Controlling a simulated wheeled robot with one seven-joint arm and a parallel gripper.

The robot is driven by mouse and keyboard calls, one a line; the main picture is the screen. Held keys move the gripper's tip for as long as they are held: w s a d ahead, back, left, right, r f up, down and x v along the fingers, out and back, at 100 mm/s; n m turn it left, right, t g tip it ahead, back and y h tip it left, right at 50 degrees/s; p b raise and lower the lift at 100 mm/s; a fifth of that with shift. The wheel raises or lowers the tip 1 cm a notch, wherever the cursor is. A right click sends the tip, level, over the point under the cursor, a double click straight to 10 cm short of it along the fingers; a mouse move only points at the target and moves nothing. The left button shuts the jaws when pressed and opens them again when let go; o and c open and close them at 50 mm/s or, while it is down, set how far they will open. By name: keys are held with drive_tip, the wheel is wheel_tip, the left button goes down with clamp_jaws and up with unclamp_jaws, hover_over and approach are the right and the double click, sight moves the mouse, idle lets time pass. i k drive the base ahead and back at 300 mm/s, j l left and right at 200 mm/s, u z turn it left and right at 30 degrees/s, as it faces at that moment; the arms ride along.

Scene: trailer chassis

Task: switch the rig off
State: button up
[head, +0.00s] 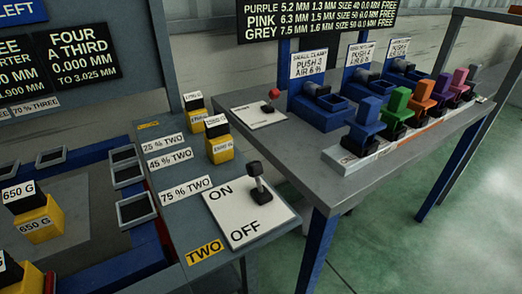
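A white switch plate (240,212) marked ON at its far end and OFF at its near end lies on the grey bench near the middle of the head view. A lever with a dark grey knob (254,168) stands on the plate's right side. The lever seems to lean slightly toward the far, ON end. A yellow TWO label (204,252) sits on the bench beside the plate's near edge. A second, smaller lever with a red knob (274,94) stands on a white plate on the table behind. My gripper is not in view.
A grey table (300,150) at the right carries blue bins and a row of coloured clamp-like pieces (398,105). More weights (40,222) stand at the left. Green floor (400,250) is clear at the lower right.

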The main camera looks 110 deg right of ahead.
sight(254, 169)
drive_tip(key=k+l+z, duration=0.55)
drive_tip(key=k+l, duration=0.15)
